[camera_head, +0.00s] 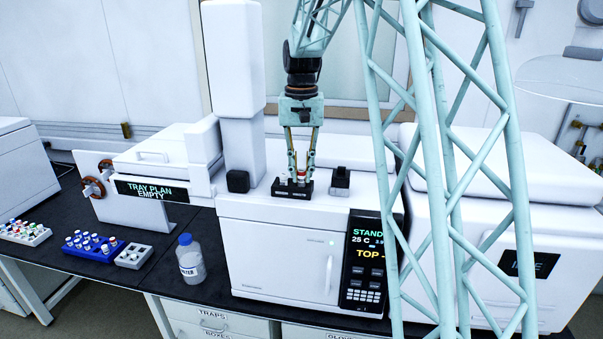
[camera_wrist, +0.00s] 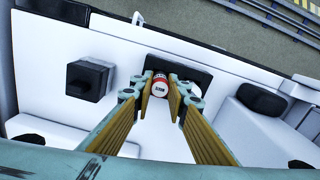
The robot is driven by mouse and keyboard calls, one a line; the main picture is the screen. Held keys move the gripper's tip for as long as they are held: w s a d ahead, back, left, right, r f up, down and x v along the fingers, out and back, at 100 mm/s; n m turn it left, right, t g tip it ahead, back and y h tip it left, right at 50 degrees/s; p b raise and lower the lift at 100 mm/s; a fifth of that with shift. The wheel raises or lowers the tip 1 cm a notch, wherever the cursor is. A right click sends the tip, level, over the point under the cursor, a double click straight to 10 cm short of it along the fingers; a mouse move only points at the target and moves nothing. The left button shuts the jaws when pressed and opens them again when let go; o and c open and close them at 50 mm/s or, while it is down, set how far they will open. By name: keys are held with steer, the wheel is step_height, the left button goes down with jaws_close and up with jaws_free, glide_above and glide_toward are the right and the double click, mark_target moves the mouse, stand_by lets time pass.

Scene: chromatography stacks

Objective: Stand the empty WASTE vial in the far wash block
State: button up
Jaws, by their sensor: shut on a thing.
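My gripper (camera_head: 300,176) points down over the white instrument top and is shut on a small vial (camera_head: 300,173) with a red and white top. In the wrist view the vial's labelled round top (camera_wrist: 160,87) shows between the fingertips (camera_wrist: 163,92). A low black block (camera_head: 291,190) sits directly under the fingers near the instrument's front edge; it also shows in the wrist view (camera_wrist: 195,71). The vial is at the block's right part in the head view. Whether its base is inside a hole or just above is hidden by the fingers and block.
A black block with a raised top (camera_head: 340,181) stands to the right, and a black box (camera_head: 238,181) at the white tower's foot to the left. Vial racks (camera_head: 92,246) and a water bottle (camera_head: 190,259) stand on the dark bench. My lattice frame crosses the right side.

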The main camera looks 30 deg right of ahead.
steer(key=shift+f+b, duration=0.3)
steer(key=shift+f, duration=0.35)
steer(key=o, duration=1.2)
steer(key=shift+c, duration=0.2)
steer(key=shift+r, duration=0.2)
steer(key=shift+r+p, duration=2.15)
steer(key=shift+r, duration=1.15)
